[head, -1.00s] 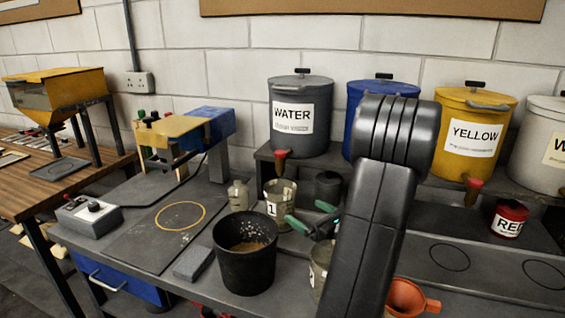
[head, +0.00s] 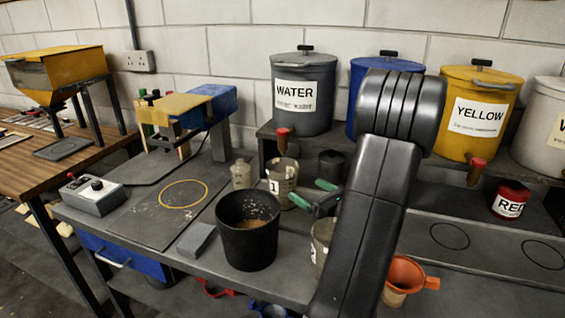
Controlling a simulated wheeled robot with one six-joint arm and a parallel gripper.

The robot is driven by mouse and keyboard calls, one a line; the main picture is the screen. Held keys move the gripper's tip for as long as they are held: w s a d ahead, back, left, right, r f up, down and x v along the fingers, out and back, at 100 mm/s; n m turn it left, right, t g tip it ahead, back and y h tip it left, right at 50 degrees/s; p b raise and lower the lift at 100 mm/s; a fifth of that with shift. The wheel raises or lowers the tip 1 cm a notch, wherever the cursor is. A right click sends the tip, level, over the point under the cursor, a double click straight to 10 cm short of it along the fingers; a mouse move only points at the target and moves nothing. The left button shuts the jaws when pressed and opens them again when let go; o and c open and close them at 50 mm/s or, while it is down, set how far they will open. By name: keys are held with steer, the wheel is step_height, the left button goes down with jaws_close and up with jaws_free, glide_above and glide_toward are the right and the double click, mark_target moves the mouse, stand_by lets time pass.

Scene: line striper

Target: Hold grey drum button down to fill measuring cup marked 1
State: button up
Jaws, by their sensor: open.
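The grey drum (head: 302,108) labelled WATER stands on the raised shelf against the wall. Its tap with a red button (head: 283,133) sticks out at its lower front left. The measuring cup marked 1 (head: 281,170) stands upright on the bench, below the tap as seen here. My gripper (head: 311,193) is open, with its green-tipped fingers just right of the cup and below the level of the button. It looks empty. One fingertip overlaps the cup's right edge in the picture; I cannot tell whether they touch. My arm hides part of the blue drum. The cup's fill is not visible.
A black bucket (head: 249,243) stands in front of the cup, with a grey block (head: 197,240) to its left. A small black pot (head: 331,163) is behind my gripper. Another cup (head: 321,235) and an orange funnel (head: 405,272) flank my arm. The yellow drum (head: 478,130) stands right.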

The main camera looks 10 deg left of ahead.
jaws_close()
stand_by(1.5)
